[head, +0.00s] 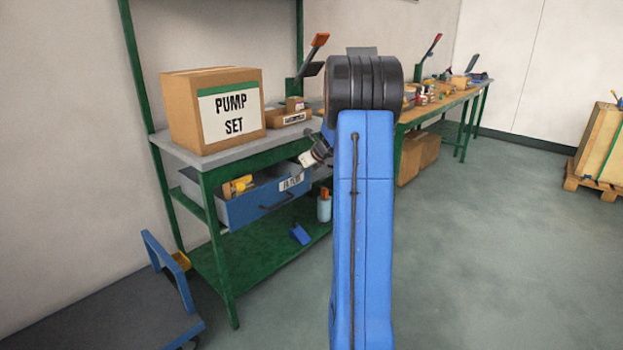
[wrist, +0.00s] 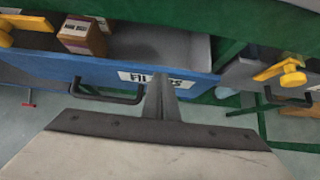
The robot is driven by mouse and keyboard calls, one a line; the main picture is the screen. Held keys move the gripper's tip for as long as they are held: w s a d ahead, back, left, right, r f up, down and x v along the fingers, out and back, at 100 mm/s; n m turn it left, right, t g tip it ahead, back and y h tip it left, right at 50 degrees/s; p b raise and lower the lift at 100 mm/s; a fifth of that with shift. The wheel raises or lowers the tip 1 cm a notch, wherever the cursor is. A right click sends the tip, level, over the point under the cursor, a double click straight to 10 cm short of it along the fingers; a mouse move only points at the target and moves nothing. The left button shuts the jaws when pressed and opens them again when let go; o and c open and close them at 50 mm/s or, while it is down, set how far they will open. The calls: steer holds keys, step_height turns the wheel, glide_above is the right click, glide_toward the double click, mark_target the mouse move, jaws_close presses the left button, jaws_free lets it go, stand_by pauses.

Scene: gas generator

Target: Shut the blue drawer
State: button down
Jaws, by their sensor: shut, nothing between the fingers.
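The blue drawer (head: 262,206) stands pulled out below the grey top of the green workbench, with yellow items and a box inside. Its front, with a white label and a dark bar handle, also shows in the wrist view (wrist: 60,70). My gripper (wrist: 160,84) is shut and empty. Its fingertips overlap the label in the wrist view, at or close to the drawer front; I cannot tell if they touch. In the head view my gripper (head: 312,158) is small and partly hidden behind my blue arm, above the drawer's right end.
A "PUMP SET" carton (head: 215,110) and small boxes stand on the workbench top (head: 195,155). A spray bottle (head: 324,206) and a blue item (head: 300,234) are on the lower shelf. A blue cart (head: 130,310) stands front left.

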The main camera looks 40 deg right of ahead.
steer(key=w, duration=0.4)
steer(key=shift+w+a, duration=0.2)
steer(key=shift+w, duration=0.3)
steer(key=shift+r, duration=0.1)
